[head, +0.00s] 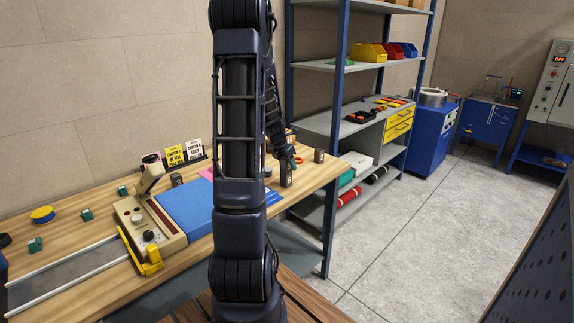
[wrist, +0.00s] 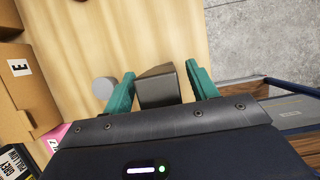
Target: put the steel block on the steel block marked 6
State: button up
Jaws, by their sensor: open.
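My gripper (head: 291,163) is low over the right end of the bench, its teal fingers apart. In the wrist view my gripper (wrist: 160,70) has a dark steel block (wrist: 158,88) between its fingers, with a slim gap visible on the right side. Another dark block (head: 176,180) stands behind the blue mat. I cannot read a 6 on any block.
A grey cylinder (wrist: 103,88) stands left of the fingers in the wrist view. A cardboard box (wrist: 30,85) is further left. The bench (head: 85,205) also carries a beige press device (head: 150,232) and a blue mat (head: 188,208). A shelf rack (head: 340,120) stands beyond the bench's right end.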

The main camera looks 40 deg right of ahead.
jog(key=v, duration=1.1)
jog(key=w+a+r+m+t, duration=0.15)
jog(key=a+r+m, duration=0.3)
jog(key=a, duration=0.65)
jog(key=s+a+r+m+t+y, duration=0.1)
jog(key=a+r+m, duration=0.1)
jog(key=a, duration=0.5)
jog(key=a+r+m, duration=0.3)
jog(key=a, duration=0.5)
jog(key=s+a+m+t+y, duration=0.1)
jog(key=s+a+m, duration=0.3)
jog(key=a, duration=0.5)
jog(key=s+a+r+m+t+y, duration=0.1)
jog(key=s+a+m+y, duration=0.1)
jog(key=s+a+m, duration=0.2)
jog(key=s+a, duration=0.3)
jog(key=a, duration=0.2)
jog(key=shift+s+a, duration=0.3)
jog(key=shift+r+m, duration=0.1)
jog(key=shift+m, duration=0.15)
